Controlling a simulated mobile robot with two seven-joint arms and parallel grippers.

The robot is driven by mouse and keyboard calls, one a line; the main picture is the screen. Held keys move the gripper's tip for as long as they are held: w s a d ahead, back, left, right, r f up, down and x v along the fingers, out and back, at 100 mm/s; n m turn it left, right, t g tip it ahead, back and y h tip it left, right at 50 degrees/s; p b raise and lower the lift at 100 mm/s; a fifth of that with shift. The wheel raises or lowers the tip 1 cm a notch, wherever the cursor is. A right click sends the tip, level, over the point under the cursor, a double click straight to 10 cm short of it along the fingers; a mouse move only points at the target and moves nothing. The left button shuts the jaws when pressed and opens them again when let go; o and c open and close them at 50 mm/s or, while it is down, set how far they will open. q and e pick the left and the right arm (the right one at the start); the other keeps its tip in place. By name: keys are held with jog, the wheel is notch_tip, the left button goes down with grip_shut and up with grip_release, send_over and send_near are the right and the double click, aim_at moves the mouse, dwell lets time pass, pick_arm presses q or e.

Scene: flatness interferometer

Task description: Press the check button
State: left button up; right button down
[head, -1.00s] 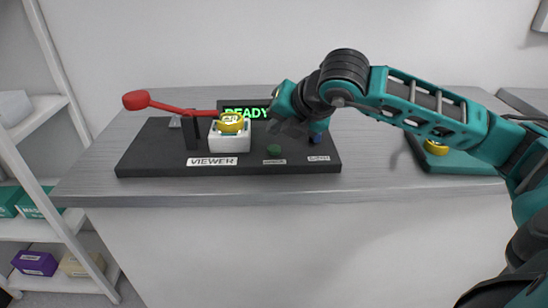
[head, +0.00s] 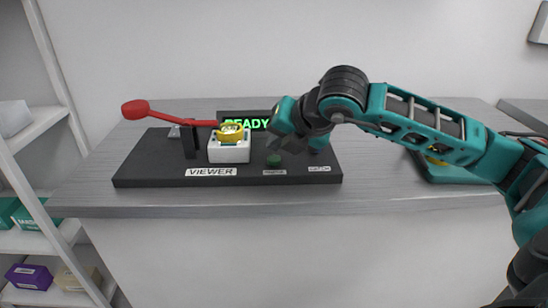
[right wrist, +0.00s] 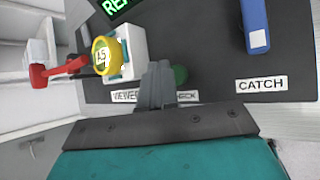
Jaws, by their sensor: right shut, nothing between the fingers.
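The check button (head: 273,160) is a small round green button on the dark base plate, behind a small white label. In the right wrist view the check button (right wrist: 181,74) shows just right of my fingertips, partly hidden by them. My right gripper (head: 283,145) is shut and empty, low over the plate, just behind and right of the button in the head view. Its narrow shut fingers (right wrist: 159,70) point at the plate between the viewer and the button. I cannot tell whether they touch the button. My left gripper is not in view.
The white viewer block (head: 229,152) with a yellow ring (head: 230,132) stands left of the button. A red lever (head: 135,109) extends left. A green READY display (head: 245,123) stands behind. The blue catch (right wrist: 256,25) is to the right. The front counter strip (head: 300,202) is clear.

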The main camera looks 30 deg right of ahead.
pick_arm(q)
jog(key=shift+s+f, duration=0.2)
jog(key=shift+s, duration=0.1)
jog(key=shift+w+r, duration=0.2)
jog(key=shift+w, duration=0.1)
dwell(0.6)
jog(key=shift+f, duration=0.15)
pick_arm(e)
jog(key=shift+f, duration=0.1)
jog(key=shift+f+b, duration=0.4)
jog(key=shift+b, duration=0.35)
pick_arm(q)
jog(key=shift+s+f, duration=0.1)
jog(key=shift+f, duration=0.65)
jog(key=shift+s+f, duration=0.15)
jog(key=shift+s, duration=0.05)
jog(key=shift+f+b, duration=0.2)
jog(key=shift+b, duration=0.1)
pick_arm(e)
jog(key=shift+f, duration=0.15)
